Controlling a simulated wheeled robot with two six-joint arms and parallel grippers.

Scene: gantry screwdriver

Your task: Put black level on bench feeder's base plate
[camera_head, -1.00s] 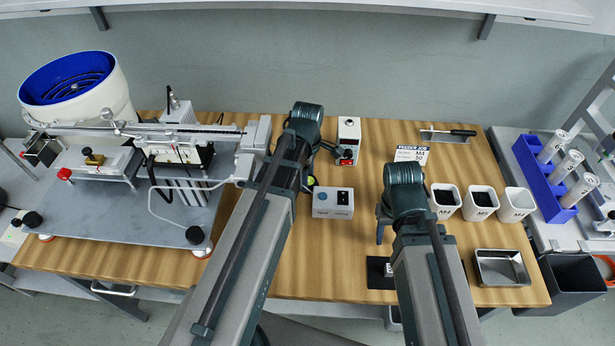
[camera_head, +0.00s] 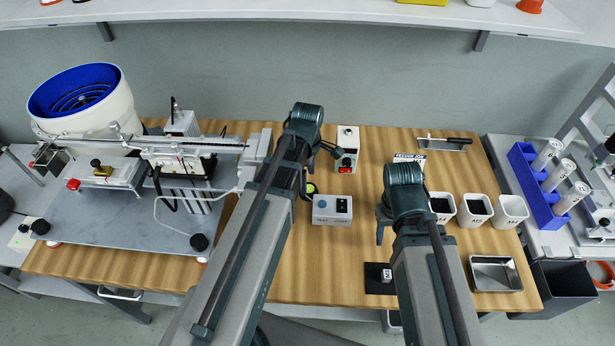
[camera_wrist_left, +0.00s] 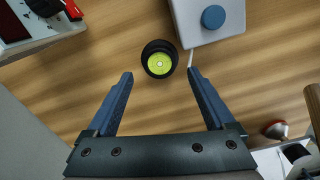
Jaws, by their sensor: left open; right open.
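The black level (camera_wrist_left: 160,47) is a small round black cup with a yellow-green bubble face, standing on the wooden bench. In the head view the level (camera_head: 311,188) shows partly, beside my left arm. My left gripper (camera_wrist_left: 159,78) is open, its two fingertips either side of the level's near edge, with nothing held. In the head view the left gripper (camera_head: 326,150) is mostly hidden by its wrist. The bench feeder's base plate (camera_head: 130,218) is a grey slab at the left. My right gripper (camera_head: 381,234) is open, mostly hidden behind its own arm.
A grey box with a blue button (camera_head: 332,209) stands close to the level. A box with a red switch (camera_head: 347,150) is behind it. The feeder's white bowl (camera_head: 85,100) and rail stand on the plate. White cups (camera_head: 476,210) and a metal tray (camera_head: 495,273) are at the right.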

